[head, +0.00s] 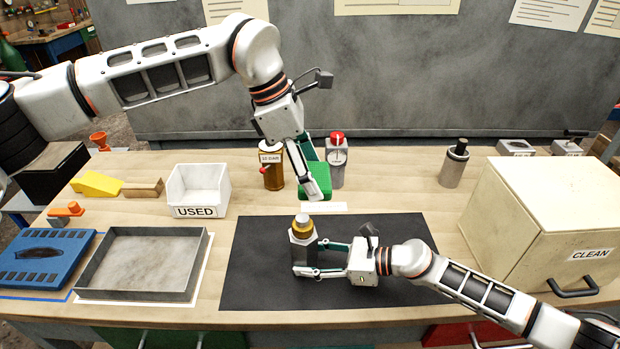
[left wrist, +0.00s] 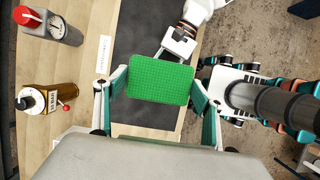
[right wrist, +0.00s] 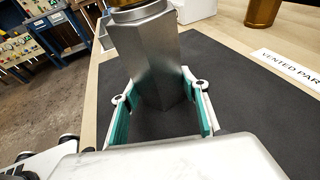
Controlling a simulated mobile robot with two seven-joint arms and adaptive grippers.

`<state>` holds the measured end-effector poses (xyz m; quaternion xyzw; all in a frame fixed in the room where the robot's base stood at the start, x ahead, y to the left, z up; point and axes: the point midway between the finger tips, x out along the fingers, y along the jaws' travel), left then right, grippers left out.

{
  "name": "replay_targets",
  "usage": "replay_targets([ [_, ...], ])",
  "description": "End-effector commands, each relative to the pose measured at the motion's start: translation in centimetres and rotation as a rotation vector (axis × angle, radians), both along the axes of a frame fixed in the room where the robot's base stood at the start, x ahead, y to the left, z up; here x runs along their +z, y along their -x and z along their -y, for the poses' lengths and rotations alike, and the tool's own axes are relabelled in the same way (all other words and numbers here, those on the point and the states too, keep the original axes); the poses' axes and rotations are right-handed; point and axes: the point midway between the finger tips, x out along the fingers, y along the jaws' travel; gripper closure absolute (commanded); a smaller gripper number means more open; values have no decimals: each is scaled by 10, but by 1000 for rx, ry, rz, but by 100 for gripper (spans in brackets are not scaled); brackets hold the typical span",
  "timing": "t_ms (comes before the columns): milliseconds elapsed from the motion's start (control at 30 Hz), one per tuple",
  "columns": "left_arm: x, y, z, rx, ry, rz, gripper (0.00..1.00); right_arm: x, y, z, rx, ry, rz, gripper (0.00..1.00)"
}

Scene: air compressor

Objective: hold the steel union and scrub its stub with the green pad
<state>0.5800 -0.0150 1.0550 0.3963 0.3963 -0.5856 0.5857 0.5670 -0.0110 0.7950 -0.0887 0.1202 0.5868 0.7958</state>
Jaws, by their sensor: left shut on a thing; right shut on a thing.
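The steel union (head: 302,247) stands upright on the black mat (head: 262,270), a grey hexagonal body with a brass-coloured stub (head: 302,223) on top. My right gripper (head: 318,257) is shut on its body; the right wrist view shows the union (right wrist: 147,60) between the fingers. The stub is mostly cut off by that view's top edge. My left gripper (head: 314,180) is shut on the green pad (head: 318,178), above and behind the union, apart from the stub. The pad fills the space between the fingers in the left wrist view (left wrist: 160,80).
A white USED bin (head: 198,185), a grey tray (head: 145,262) and a blue case (head: 42,258) are on the left. A brass canister (head: 271,168) and a red-topped gauge unit (head: 338,160) stand behind the pad. A CLEAN box (head: 535,215) is at right.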

Motion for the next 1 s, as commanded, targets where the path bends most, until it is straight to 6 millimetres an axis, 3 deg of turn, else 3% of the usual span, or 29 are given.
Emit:
replay_targets([
  [67,0,0,0,0,0,0,48,0,0,0,0,1,2,73],
  [100,0,0,0,0,0,0,48,0,0,0,-1,0,1,53],
  [167,0,0,0,0,0,0,48,0,0,0,-1,0,1,38],
  [200,0,0,0,0,0,0,48,0,0,0,-1,0,1,36],
  [633,0,0,0,0,0,0,48,2,2,8,-1,0,0,36],
  [1000,0,0,0,0,0,0,48,22,22,72,-2,2,0,36],
])
